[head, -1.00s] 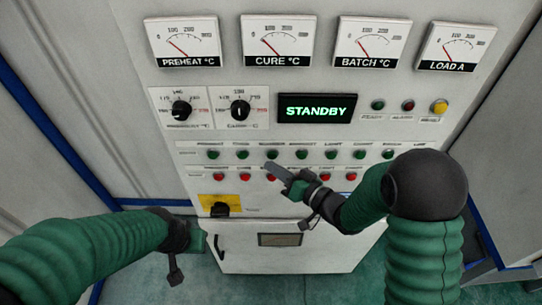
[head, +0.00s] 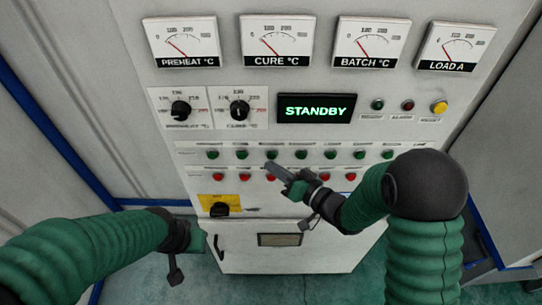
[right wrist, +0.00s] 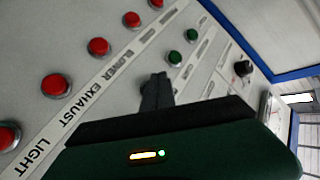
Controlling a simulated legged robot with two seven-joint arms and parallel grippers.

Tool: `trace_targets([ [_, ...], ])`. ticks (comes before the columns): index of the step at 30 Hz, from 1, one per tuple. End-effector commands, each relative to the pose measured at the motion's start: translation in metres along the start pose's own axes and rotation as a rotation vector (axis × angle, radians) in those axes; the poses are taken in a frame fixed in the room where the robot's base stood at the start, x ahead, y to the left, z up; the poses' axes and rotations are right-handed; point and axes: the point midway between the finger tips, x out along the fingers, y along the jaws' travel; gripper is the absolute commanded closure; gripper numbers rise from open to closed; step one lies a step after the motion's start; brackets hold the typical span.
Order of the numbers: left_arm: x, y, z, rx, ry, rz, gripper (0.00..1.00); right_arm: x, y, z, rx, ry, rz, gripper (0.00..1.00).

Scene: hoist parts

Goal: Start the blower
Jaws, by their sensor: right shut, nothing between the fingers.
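The control panel (head: 330,215) carries a row of green buttons above a row of red ones. In the right wrist view, the upside-down strip between the rows reads LIGHT, EXHAUST and BLOWER; a red button (right wrist: 98,47) sits beside BLOWER. My right gripper (head: 269,167) is shut and empty, its tip just below the third green button from the left (head: 271,154). In the right wrist view its fingers (right wrist: 157,80) hide part of the green row; whether they touch the panel I cannot tell. My left gripper (head: 190,238) is low at the left, its fingers unclear.
The display (head: 316,108) reads STANDBY. Two dial knobs (head: 181,108) (head: 239,109) sit left of it. Several gauges line the top. A black switch on a yellow plate (head: 219,207) is lower left. Small lamps and a yellow button (head: 439,107) are upper right.

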Motion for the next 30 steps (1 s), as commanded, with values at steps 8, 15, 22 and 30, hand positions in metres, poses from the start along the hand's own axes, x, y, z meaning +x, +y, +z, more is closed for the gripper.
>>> trace_targets([
  [8, 0.0, 0.0, 0.0, 0.0, 0.0, 0.0, 0.64, -0.0001, 0.0001, 0.0, 0.0, 0.0, 0.0, 1.0],
  [15, -0.0001, 0.0, -0.0001, 0.0, 0.0, 0.0, 0.64, 0.0002, 0.0002, -0.0004, 0.0, 0.0, 0.0, 1.0],
  [22, -0.0015, 0.0, -0.0003, 0.0, 0.0, 0.0, 0.64, 0.0049, 0.0024, -0.0047, 0.0, 0.0, 0.0, 1.0],
  [30, -0.0013, 0.0001, -0.0003, 0.0, 0.0, 0.0, 0.64, 0.0051, 0.0025, -0.0047, 0.0, 0.0, 0.0, 1.0],
])
